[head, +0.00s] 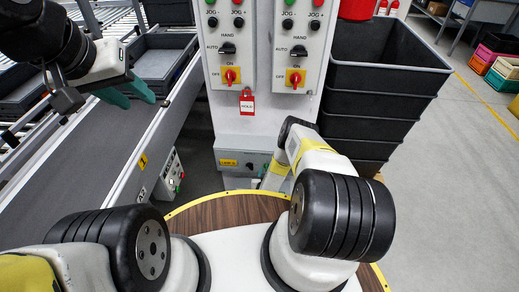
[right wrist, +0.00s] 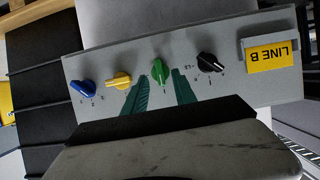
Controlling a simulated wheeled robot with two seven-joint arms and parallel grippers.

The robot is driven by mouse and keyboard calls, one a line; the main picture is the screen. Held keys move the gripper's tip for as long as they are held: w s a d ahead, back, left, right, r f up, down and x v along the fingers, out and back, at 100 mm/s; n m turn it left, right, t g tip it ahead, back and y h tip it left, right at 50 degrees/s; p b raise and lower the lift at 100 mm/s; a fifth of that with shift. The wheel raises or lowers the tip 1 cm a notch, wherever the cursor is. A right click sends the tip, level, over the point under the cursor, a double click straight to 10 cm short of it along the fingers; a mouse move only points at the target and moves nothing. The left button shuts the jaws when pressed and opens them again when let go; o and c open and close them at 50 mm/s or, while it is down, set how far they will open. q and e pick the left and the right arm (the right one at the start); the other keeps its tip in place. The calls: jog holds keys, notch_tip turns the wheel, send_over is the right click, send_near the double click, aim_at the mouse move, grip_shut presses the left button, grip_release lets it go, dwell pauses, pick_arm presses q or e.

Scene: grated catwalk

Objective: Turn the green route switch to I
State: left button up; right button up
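The green route switch (right wrist: 159,70) is a small knob on a grey panel in the right wrist view. Its handle stands about upright in that picture; the marks by it are too small to read. My right gripper (right wrist: 161,78) is open, its two teal fingers reaching toward the green switch, one on each side of it. Whether they touch it I cannot tell. In the head view my right arm hides the green switch and most of that gripper. My left gripper (head: 139,101) is open and empty over the conveyor at the left.
The grey panel (right wrist: 225,83) also holds a blue knob (right wrist: 83,88), a yellow knob (right wrist: 119,80), a black knob (right wrist: 209,62) and a yellow LINE B label (right wrist: 270,55). Stacked dark crates (head: 380,75) stand right of the cabinet (head: 240,122). The conveyor (head: 85,165) runs along the left.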

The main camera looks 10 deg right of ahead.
jog(key=v, duration=0.5)
jog(key=shift+s+r, duration=0.1)
jog(key=shift+s, duration=0.05)
